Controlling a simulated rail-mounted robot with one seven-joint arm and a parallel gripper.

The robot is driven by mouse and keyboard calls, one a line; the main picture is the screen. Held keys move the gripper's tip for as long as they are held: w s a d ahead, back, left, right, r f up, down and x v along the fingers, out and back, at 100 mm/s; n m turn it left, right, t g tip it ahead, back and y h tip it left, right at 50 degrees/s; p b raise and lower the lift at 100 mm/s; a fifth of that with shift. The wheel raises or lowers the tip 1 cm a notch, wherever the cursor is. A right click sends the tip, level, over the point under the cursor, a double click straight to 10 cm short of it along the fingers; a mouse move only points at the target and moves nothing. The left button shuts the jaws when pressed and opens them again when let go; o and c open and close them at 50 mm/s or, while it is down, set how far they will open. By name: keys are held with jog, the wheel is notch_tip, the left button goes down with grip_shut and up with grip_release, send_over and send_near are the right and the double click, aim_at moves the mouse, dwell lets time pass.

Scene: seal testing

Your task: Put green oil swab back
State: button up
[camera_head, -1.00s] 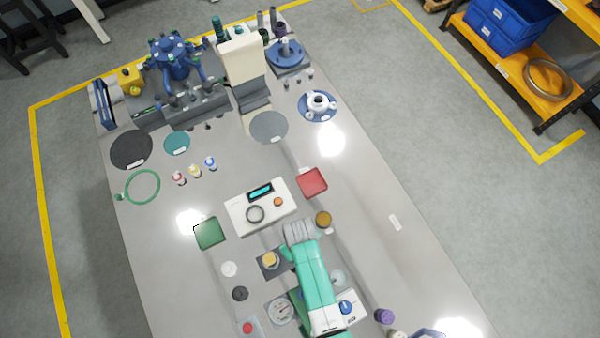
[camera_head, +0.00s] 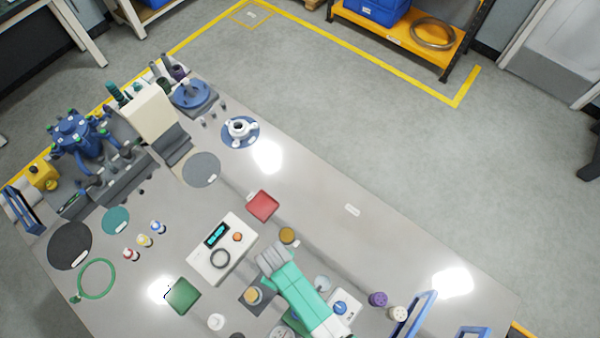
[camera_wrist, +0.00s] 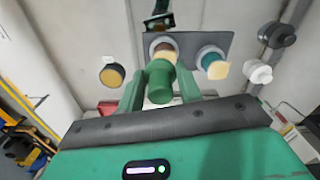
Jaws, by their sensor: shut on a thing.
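The green swab (camera_wrist: 160,86) is a short green cylinder held between the two green fingers of my gripper (camera_wrist: 160,78) in the wrist view. My gripper is shut on it. Just beyond it is a grey plate (camera_wrist: 187,42) with a pale-rimmed round spot (camera_wrist: 161,43) and a teal round piece (camera_wrist: 208,57) with a cream part. The swab overlaps the pale-rimmed spot in the picture; whether they touch I cannot tell. In the head view my arm (camera_head: 300,297) covers this area, and the swab cannot be made out.
Near the plate in the wrist view are a black-and-yellow round piece (camera_wrist: 112,75), a white knob (camera_wrist: 258,72) and a dark knob (camera_wrist: 277,35). In the head view a white box with a display (camera_head: 222,243) and a red square (camera_head: 262,205) lie beyond my arm. The right tabletop is largely clear.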

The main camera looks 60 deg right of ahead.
jog(key=s+d+f+b, duration=0.1)
jog(key=s+f+b, duration=0.1)
jog(key=s, duration=0.1)
jog(key=s+f+b, duration=0.2)
jog(key=s, duration=0.2)
jog(key=s+d+f+b, duration=0.1)
jog(key=s+f+b, duration=0.1)
jog(key=s, duration=0.1)
jog(key=shift+s+d+f, duration=0.15)
jog(key=shift+s+d, duration=0.1)
jog(key=shift+d, duration=0.1)
jog(key=shift+m, duration=0.3)
jog(key=s, duration=0.1)
jog(key=s+b, duration=0.1)
jog(key=s, duration=0.1)
jog(key=s+b, duration=0.1)
jog(key=s, duration=0.1)
jog(key=shift+d+f, duration=0.25)
jog(key=shift+r, duration=0.15)
jog(key=b, duration=0.2)
send_over(309, 251)
jog(key=shift+s+a+f, duration=0.1)
jog(key=shift+f, duration=0.7)
jog(key=shift+f+b, duration=0.3)
jog(key=shift+f, duration=1.4)
